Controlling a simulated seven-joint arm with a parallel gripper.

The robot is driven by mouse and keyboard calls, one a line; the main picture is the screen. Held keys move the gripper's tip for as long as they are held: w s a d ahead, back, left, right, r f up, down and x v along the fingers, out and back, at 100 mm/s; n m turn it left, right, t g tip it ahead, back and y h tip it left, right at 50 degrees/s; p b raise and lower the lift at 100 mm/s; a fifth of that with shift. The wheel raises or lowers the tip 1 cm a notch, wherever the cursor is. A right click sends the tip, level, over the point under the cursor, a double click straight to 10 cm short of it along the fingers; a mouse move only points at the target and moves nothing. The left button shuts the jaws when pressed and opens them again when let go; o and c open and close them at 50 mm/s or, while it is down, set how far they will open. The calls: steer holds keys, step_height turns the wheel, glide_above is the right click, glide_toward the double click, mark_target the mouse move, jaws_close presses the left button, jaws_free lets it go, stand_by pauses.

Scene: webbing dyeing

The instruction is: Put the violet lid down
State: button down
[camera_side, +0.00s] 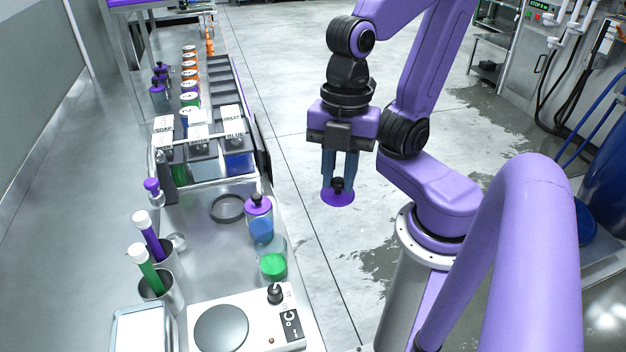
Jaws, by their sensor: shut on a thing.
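My gripper (339,180) points straight down and is shut on the black knob of the violet lid (336,198). The lid hangs roughly level in the air, over the floor to the right of the bench in this view. On the bench, a clear jar with green liquid (272,264) shows no lid on top. Just behind it stands a jar with blue liquid (261,229), closed by another violet lid (258,204) with a black knob. The gripper and its lid are apart from both jars.
A hotplate (222,328) stands at the bench's near end. Two metal cups (166,295) hold white-capped tubes at the left. A dark ring (227,208) lies on the bench left of the blue jar. Labelled dye bins (198,134) stand farther back. The bench (212,265) is bare between cups and jars.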

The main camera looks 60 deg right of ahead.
steer(key=shift+s+d+r, duration=0.25)
steer(key=shift+s+d, duration=0.05)
steer(key=shift+s, duration=0.2)
steer(key=shift+s+d+r, duration=0.2)
steer(key=shift+s+d, duration=0.05)
steer(key=shift+s, duration=0.2)
steer(key=w+a+f+m, duration=0.2)
steer(key=w+f, duration=0.3)
steer(key=w, duration=0.3)
steer(key=w+a+f+m, duration=0.3)
steer(key=w+f, duration=0.3)
steer(key=w, duration=0.3)
steer(key=w+a+f+m+t, duration=0.1)
steer(key=w+f+m, duration=0.3)
steer(key=w, duration=0.5)
steer(key=shift+w+a+f+m, duration=0.1)
steer(key=shift+a+f+m, duration=0.05)
steer(key=shift+a+f, duration=0.3)
steer(key=shift+w+a+f+m, duration=0.1)
steer(key=shift+a+f+m, duration=0.1)
steer(key=shift+f, duration=0.35)
steer(key=shift+w+a+f, duration=0.15)
steer(key=shift+w+f, duration=0.25)
steer(key=shift+f, duration=1.75)
steer(key=shift+f, duration=0.1)
